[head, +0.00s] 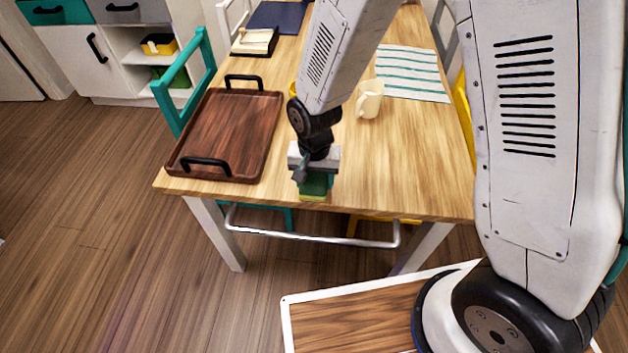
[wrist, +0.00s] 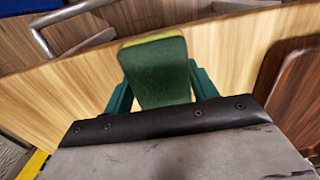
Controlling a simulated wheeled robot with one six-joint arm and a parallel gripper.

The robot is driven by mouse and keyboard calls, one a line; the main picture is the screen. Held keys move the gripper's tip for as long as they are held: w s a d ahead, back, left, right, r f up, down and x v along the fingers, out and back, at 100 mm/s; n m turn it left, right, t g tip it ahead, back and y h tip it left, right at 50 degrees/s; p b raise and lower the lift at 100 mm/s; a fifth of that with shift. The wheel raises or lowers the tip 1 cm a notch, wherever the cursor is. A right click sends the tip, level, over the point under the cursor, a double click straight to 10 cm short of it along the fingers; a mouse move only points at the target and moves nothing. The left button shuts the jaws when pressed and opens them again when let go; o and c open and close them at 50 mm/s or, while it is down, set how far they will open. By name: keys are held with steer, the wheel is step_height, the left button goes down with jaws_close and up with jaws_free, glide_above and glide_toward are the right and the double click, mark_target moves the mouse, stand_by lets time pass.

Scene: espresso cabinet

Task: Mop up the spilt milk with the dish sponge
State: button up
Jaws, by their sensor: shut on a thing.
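The dish sponge (head: 314,187), green with a yellow layer, is held in my gripper (head: 313,180) near the front edge of the wooden table (head: 400,190). In the wrist view the sponge (wrist: 155,70) sits between the two teal fingers of my gripper (wrist: 158,88), which are shut on it. I cannot tell whether the sponge touches the tabletop. No spilt milk can be made out in either view; my arm and gripper hide part of the table.
A brown wooden tray (head: 225,135) with black handles lies left of my gripper. A cream mug (head: 369,99) stands behind and to the right, near a striped placemat (head: 412,75). A teal chair (head: 178,85) stands at the table's left. The table's front right is clear.

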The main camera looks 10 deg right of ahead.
steer(key=shift+r, duration=3.35)
steer(key=shift+d, duration=0.1)
